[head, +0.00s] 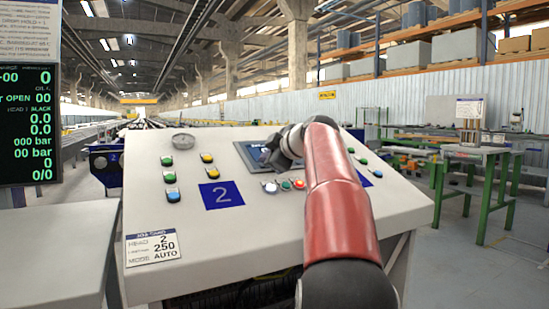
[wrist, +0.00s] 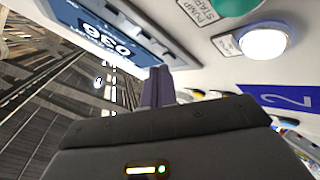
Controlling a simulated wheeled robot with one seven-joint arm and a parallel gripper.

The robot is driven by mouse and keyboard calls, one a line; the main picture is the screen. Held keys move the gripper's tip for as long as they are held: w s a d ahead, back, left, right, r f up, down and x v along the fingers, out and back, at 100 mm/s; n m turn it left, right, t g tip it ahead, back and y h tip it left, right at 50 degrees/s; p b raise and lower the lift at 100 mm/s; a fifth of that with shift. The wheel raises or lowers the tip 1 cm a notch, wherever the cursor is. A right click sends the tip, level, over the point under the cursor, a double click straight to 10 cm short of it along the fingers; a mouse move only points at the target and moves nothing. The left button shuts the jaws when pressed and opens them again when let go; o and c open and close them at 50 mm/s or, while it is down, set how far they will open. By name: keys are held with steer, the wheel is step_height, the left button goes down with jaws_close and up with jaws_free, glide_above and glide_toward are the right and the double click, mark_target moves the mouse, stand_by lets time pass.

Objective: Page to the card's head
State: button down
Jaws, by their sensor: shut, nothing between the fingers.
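The job card (head: 153,247) is fixed at the lower left of the sloped white console (head: 235,243). It reads head 2, 250, mode AUTO. The console's small screen (head: 246,153) is partly hidden behind my gripper (head: 264,158) and arm. In the wrist view the screen (wrist: 118,35) appears upside down at the upper left, with large white digits on blue that I cannot read for certain and several grey keys along its edge. My gripper (wrist: 157,85) is shut and empty, its fingertips close to that key edge. I cannot tell whether they touch it.
Lit white button (wrist: 264,40) and green button (wrist: 233,5) sit beside the screen in the wrist view. Green, yellow and blue buttons (head: 172,195), a gauge (head: 183,141) and a blue "2" plate (head: 221,195) are at the left. A black readout board (head: 28,125) stands far left.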

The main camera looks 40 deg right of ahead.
steer(key=shift+w+f+b, duration=0.2)
steer(key=shift+f+b, duration=0.2)
steer(key=shift+f, duration=0.05)
stand_by(0.7)
steer(key=shift+s+r+p, duration=0.4)
steer(key=shift+r, duration=0.45)
steer(key=r+p, duration=0.1)
steer(key=s+r, duration=0.1)
steer(key=r, duration=0.1)
steer(key=s+r+p, duration=0.1)
steer(key=r, duration=0.1)
steer(key=shift+s+a+r+p, duration=0.2)
steer(key=shift+a+p, duration=0.15)
stand_by(2.7)
